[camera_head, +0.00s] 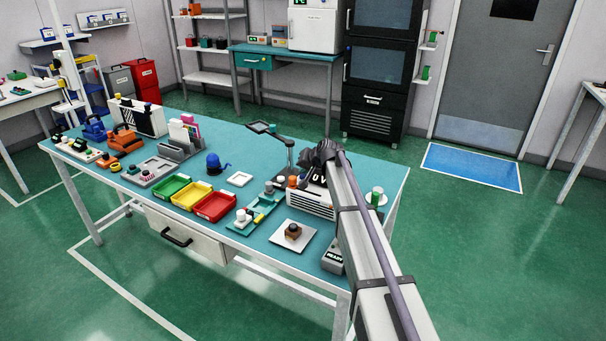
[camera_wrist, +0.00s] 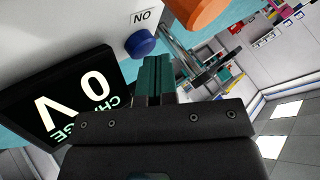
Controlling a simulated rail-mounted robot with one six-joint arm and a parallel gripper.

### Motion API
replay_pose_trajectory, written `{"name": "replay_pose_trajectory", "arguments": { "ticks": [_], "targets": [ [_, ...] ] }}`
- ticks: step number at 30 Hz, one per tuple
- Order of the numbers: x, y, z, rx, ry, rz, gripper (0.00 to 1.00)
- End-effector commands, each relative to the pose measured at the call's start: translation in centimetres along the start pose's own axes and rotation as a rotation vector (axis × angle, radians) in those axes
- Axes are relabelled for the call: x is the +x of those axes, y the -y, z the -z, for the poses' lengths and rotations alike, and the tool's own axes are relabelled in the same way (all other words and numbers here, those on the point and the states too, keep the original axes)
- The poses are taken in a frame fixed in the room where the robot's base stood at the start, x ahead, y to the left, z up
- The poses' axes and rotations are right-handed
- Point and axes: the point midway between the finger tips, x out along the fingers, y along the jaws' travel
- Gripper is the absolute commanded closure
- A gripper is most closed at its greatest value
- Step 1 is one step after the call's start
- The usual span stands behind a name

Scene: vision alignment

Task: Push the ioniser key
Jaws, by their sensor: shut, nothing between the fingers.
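The ioniser (camera_head: 312,204) is a pale box with a slatted front near the right end of the teal bench, partly covered by my arm. In the wrist view, a round blue key (camera_wrist: 140,43) sticks out of a pale panel beside a label (camera_wrist: 144,17) that reads ON upside down. My gripper (camera_wrist: 154,62) is shut and empty, its teal fingertips close to the blue key. I cannot tell whether they touch it. A black display (camera_wrist: 75,105) beside the fingers shows 0 V and CHARGE. In the head view my arm hides the key and fingertips.
An orange round part (camera_wrist: 198,12) is close above the fingers in the wrist view. A magnifier lamp (camera_head: 268,130) stands left of my arm. A white plate (camera_head: 294,236) with a brown block and a small grey READY box (camera_head: 333,260) lie in front. Colored trays (camera_head: 214,207) stand further left.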

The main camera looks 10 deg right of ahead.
Motion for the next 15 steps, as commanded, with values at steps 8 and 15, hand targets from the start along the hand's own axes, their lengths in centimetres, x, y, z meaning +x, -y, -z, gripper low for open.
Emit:
{"name": "replay_pose_trajectory", "arguments": {
  "ticks": [8,15],
  "targets": [
    [-0.2,0.2,0.2,0.0,-0.001,0.0,1.0],
    [-2.2,1.6,1.6,0.0,-0.001,0.0,1.0]
  ]
}}
